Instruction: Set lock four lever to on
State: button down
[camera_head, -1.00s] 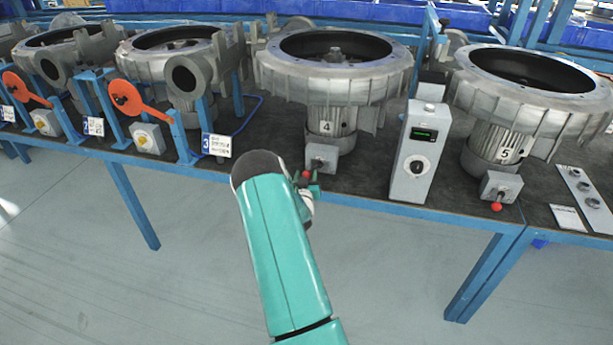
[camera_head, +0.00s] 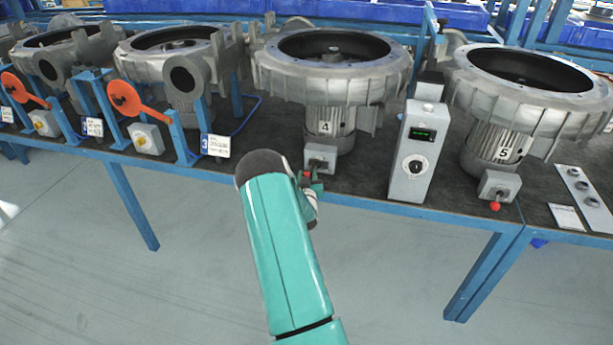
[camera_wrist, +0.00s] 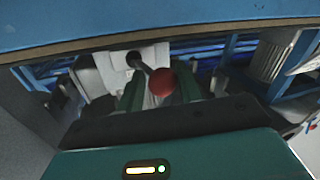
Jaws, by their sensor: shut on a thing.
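The lock four lever (camera_wrist: 161,82) has a red ball tip on a dark stem and stands out from a grey switch box (camera_head: 319,157) below blower four (camera_head: 331,128). In the wrist view, the lever lies between the two green fingers of my gripper (camera_wrist: 160,97). The fingers are shut on the lever near its red ball. In the head view, my gripper (camera_head: 312,184) is at the front of the box, and my teal arm reaches up to it from below. The red tip is mostly hidden there, and the lever's exact setting is hard to tell.
A grey control box (camera_head: 411,152) with a green display stands to the right on the bench. Lock five's red-tipped lever (camera_head: 495,206) is farther right. Orange handles (camera_head: 124,97) and a number 3 label (camera_head: 216,146) are left. The floor in front is clear.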

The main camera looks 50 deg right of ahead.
jog(key=n+t+y, duration=0.1)
jog(key=s+n+t+y, duration=0.1)
jog(key=n+t+y, duration=0.1)
jog(key=s+n+t+y, duration=0.1)
jog(key=y, duration=0.1)
jog(key=shift+s+d+n+t, duration=0.2)
jog(key=shift+s+n+t, duration=0.1)
jog(key=shift+t, duration=0.1)
jog(key=shift+s+d+n+t+y, duration=0.25)
jog(key=shift+s+n+t+y, duration=0.15)
jog(key=shift+n+y, duration=0.65)
jog(key=shift+s+d+n+t+y, duration=0.35)
jog(key=shift+n+y, duration=0.2)
jog(key=shift+y, duration=0.85)
jog(key=shift+s+d+n+t+y, duration=0.25)
jog(key=shift+n+t+y, duration=0.2)
jog(key=shift+n+y, duration=0.6)
jog(key=shift+s+m, duration=0.1)
jog(key=shift+m, duration=0.15)
jog(key=c, duration=1.1)
grip_release()
jog(key=shift+a, duration=0.1)
jog(key=shift+s+d, duration=0.15)
jog(key=shift+d, duration=0.05)
jog(key=s, duration=0.4)
jog(key=s+a, duration=0.1)
jog(key=s, duration=0.8)
jog(key=shift+s+a, duration=0.35)
jog(key=shift+a, duration=0.05)
jog(key=shift+c, duration=0.2)
